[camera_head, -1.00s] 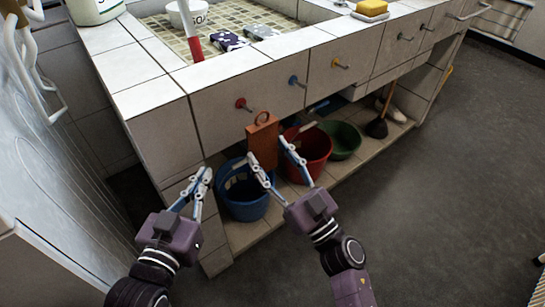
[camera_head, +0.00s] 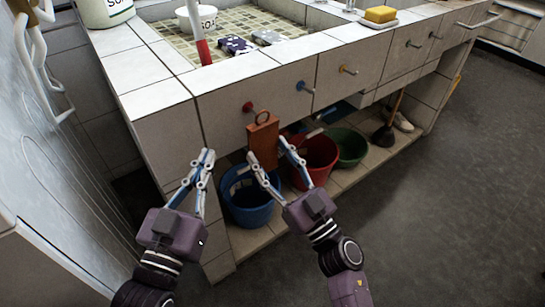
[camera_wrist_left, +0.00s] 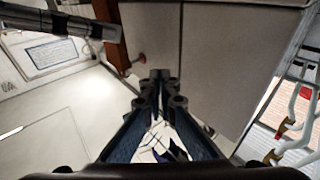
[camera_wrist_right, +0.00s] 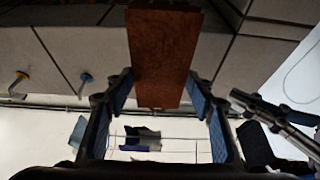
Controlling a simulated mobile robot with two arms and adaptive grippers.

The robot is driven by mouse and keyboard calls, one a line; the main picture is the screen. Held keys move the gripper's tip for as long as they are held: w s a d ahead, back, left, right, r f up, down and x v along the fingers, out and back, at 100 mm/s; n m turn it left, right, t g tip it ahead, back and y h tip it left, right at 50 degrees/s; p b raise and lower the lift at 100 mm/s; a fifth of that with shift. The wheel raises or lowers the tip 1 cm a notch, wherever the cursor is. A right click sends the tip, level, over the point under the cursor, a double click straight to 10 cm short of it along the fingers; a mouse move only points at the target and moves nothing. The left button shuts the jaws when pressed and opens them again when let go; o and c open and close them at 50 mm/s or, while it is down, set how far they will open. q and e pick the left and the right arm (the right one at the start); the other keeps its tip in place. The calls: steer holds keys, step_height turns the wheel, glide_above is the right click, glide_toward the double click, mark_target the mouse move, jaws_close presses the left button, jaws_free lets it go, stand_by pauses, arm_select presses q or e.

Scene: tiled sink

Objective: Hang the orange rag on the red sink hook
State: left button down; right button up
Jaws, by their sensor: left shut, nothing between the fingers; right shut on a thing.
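The orange rag (camera_head: 263,145) hangs upright in front of the sink's tiled face, with a small loop (camera_head: 262,117) at its top. My right gripper (camera_head: 266,150) is shut on the rag's sides. The rag also fills the space between its fingers in the right wrist view (camera_wrist_right: 165,55). The red hook (camera_head: 248,107) is just left of the loop and slightly higher; the loop appears apart from it. My left gripper (camera_head: 204,156) is shut and empty, left of the rag.
A blue hook (camera_head: 304,87) and a yellow hook (camera_head: 348,70) stick out further right. Below are a blue bucket (camera_head: 248,208), a red bucket (camera_head: 316,157) and a green basin (camera_head: 349,147). A soap container (camera_head: 104,12) stands on the counter. The floor at right is clear.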

steer(key=shift+w+a+b, duration=0.3)
steer(key=shift+w+a, duration=0.1)
steer(key=shift+w, duration=0.05)
steer(key=shift+w+a+f, duration=0.3)
steer(key=shift+w+f, duration=0.25)
steer(key=shift+f, duration=0.1)
arm_select(q)
steer(key=r, duration=0.1)
steer(key=r+t, duration=0.1)
steer(key=r, duration=0.1)
steer(key=s+r+t+h, duration=0.1)
steer(key=shift+d+r, duration=0.15)
steer(key=shift+d, duration=0.05)
steer(key=shift+a+f, duration=0.1)
steer(key=shift+f, duration=0.15)
